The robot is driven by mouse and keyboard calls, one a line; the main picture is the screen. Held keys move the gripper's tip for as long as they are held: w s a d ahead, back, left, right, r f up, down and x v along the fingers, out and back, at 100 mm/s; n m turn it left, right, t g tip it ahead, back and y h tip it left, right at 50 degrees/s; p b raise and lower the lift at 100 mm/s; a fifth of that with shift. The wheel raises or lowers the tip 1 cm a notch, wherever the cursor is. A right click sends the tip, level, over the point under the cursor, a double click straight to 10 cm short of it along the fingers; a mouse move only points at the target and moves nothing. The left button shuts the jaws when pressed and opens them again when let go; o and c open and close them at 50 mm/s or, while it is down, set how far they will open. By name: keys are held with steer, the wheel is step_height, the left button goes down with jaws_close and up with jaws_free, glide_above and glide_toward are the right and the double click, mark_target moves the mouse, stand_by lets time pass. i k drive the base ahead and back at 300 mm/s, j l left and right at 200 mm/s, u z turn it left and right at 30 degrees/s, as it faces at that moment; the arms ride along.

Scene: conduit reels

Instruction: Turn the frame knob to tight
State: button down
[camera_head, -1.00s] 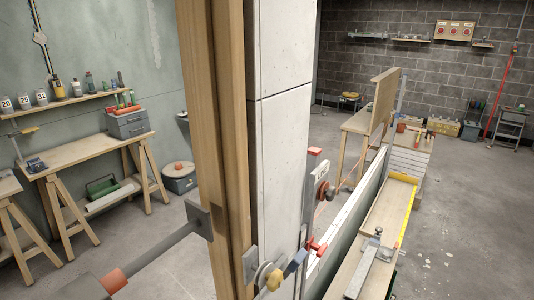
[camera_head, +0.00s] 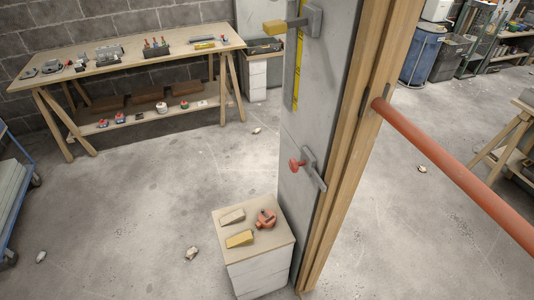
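A wooden frame post (camera_head: 368,130) stands upright right of centre, with a grey-white panel (camera_head: 318,115) along its left side. A grey bracket (camera_head: 312,170) with a small red knob (camera_head: 296,164) sits on the panel at mid-height. Higher up is another grey bracket (camera_head: 312,20) with a yellow handle (camera_head: 275,27) pointing left. I cannot tell which of these is the frame knob, or whether either is tight. My gripper is not in view.
An orange bar (camera_head: 450,168) meets the post and slopes down to the right. A small white cabinet (camera_head: 258,270) bearing two blocks and a red item stands by the panel's foot. A workbench (camera_head: 130,60) is at back left, a blue trolley (camera_head: 12,190) at left.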

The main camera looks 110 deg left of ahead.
mark_target(294, 165)
steer(key=u, duration=3.4)
